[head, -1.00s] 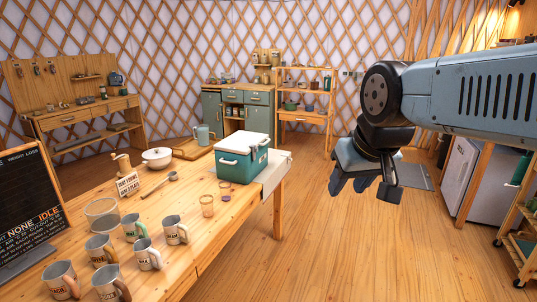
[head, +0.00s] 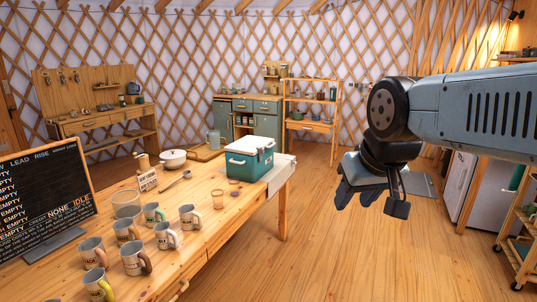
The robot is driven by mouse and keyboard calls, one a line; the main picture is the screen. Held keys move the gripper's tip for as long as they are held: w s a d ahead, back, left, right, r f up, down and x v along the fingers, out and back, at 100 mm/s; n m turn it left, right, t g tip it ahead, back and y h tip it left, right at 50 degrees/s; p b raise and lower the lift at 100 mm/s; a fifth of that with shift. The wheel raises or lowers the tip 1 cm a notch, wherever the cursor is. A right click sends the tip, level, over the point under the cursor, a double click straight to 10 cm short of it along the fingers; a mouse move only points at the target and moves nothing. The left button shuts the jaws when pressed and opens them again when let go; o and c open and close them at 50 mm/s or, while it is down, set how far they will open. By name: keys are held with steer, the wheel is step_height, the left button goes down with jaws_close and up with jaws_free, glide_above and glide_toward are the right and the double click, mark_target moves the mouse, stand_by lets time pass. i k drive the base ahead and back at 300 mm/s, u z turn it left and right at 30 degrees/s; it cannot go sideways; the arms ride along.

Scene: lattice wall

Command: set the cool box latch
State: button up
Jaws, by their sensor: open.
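The cool box (head: 249,160) is teal with a white lid (head: 251,145). It stands at the far right end of the wooden table, on or against a pale cloth. The lid looks down. A pale handle shows on its near side, but the latch is too small to make out. My gripper (head: 372,200) hangs in the air to the right of the table, apart from the cool box. It points down and is open, with nothing seen between its fingers.
A black menu board (head: 42,200) stands at left. Shelves (head: 311,105) line the back wall. The floor (head: 335,245) right of the table is clear.

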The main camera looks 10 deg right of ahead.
mark_target(261, 151)
steer(key=u, duration=0.1)
steer(key=i, duration=0.95)
steer(key=z, duration=0.05)
